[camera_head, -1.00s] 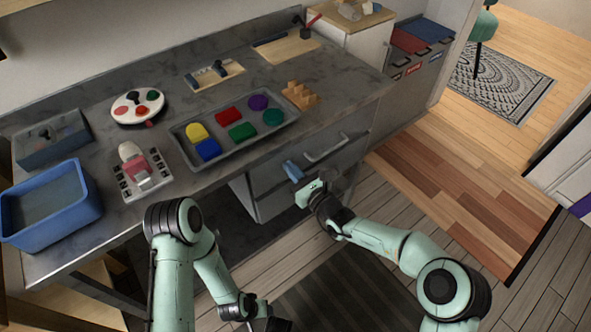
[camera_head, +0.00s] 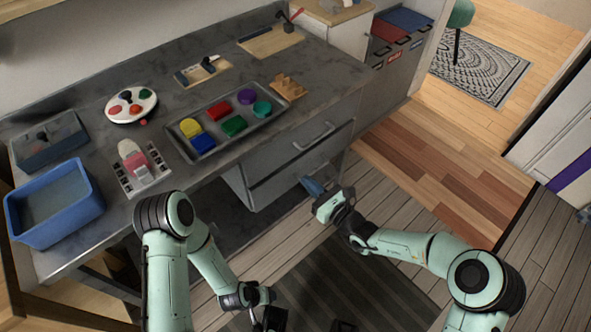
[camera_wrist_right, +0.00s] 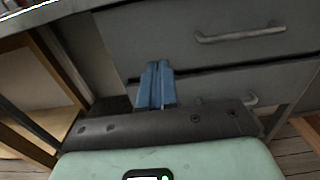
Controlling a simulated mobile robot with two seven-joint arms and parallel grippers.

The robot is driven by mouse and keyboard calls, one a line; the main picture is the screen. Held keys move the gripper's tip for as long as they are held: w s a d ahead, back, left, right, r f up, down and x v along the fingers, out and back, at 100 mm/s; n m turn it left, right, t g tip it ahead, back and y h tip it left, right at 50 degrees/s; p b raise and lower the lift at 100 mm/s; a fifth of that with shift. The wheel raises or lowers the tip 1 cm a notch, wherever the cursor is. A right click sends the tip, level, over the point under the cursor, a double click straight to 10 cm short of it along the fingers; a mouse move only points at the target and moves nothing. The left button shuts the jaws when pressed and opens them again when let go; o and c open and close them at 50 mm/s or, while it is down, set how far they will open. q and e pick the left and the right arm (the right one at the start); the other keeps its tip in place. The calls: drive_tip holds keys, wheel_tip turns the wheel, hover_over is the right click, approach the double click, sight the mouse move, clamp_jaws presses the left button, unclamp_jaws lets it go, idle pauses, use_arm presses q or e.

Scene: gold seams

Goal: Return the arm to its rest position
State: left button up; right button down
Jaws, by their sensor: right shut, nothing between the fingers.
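My right gripper (camera_head: 311,187) hangs in front of the drawer unit under the worktop, with its blue fingers pointing toward the drawers. In the right wrist view its fingers (camera_wrist_right: 156,84) are together, with nothing between them, apart from the drawer fronts. My right arm (camera_head: 415,245) reaches in from the lower right. My left arm (camera_head: 205,255) is folded low in front of the worktop. My left gripper (camera_head: 270,318) is a dark shape at the bottom edge, partly cut off, and its fingers cannot be made out.
The upper drawer (camera_head: 290,155) looks shut; its handle (camera_wrist_right: 240,34) shows in the wrist view. The worktop (camera_head: 330,85) holds a grey tray (camera_head: 172,137) of coloured pieces, a blue bin (camera_head: 85,212) and other items. Open floor (camera_head: 400,200) lies right of the drawers.

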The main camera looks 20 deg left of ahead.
use_arm(q)
drive_tip(key=shift+s+d+r, duration=0.2)
drive_tip(key=shift+s+r, duration=0.05)
drive_tip(key=shift+s, duration=0.2)
use_arm(e)
drive_tip(key=shift+v, duration=1.1)
